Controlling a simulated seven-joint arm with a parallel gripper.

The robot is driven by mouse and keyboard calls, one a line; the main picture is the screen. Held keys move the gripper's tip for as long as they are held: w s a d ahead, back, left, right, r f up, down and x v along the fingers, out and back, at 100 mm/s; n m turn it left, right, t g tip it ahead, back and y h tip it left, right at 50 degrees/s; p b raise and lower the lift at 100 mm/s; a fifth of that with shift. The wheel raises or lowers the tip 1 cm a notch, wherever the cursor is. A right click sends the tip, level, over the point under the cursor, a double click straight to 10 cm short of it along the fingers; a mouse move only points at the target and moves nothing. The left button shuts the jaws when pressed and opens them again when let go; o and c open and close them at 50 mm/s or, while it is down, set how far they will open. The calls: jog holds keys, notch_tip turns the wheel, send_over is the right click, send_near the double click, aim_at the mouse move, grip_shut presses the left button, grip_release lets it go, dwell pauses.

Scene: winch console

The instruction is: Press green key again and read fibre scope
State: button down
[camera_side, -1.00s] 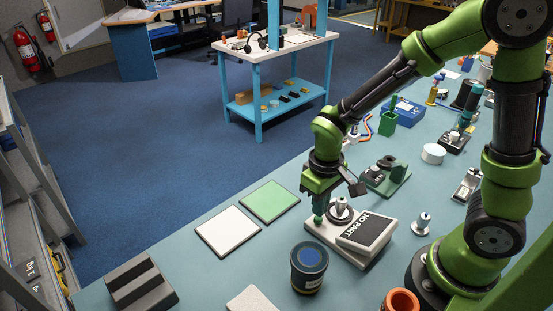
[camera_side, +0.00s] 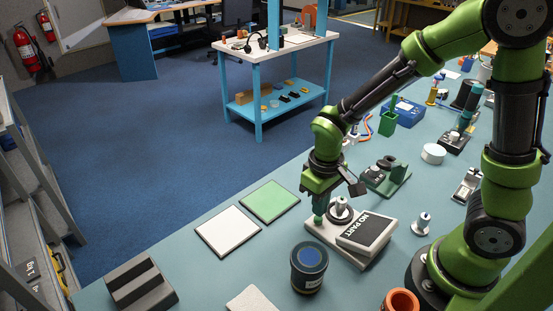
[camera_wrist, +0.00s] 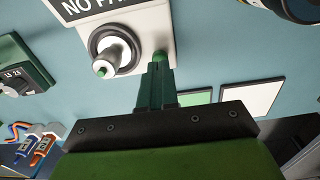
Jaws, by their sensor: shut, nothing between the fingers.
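The fibre scope is a pale box (camera_side: 324,232) on the bench with a dark tilted screen (camera_side: 372,231) that reads "NO PART". A silver fitting in a dark ring (camera_side: 341,210) stands on it; in the wrist view this fitting (camera_wrist: 112,50) has a green tip. The green key (camera_wrist: 161,56) shows at the box edge in the wrist view, just past my fingertips. My gripper (camera_side: 319,217) is shut and empty, pointing down at the key's corner. In the side view the fingers hide the key. I cannot tell whether they touch it or whether it is pressed.
A dark jar with a blue lid (camera_side: 309,266) stands in front of the box. A green pad (camera_side: 270,202) and a white pad (camera_side: 228,231) lie to the left. A metal fitting (camera_side: 422,223) stands to the right, and a green device (camera_side: 386,178) sits behind.

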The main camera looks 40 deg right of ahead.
aim_at(318, 218)
jog(key=shift+f, duration=0.35)
jog(key=shift+f, duration=0.75)
jog(key=shift+r, duration=3.05)
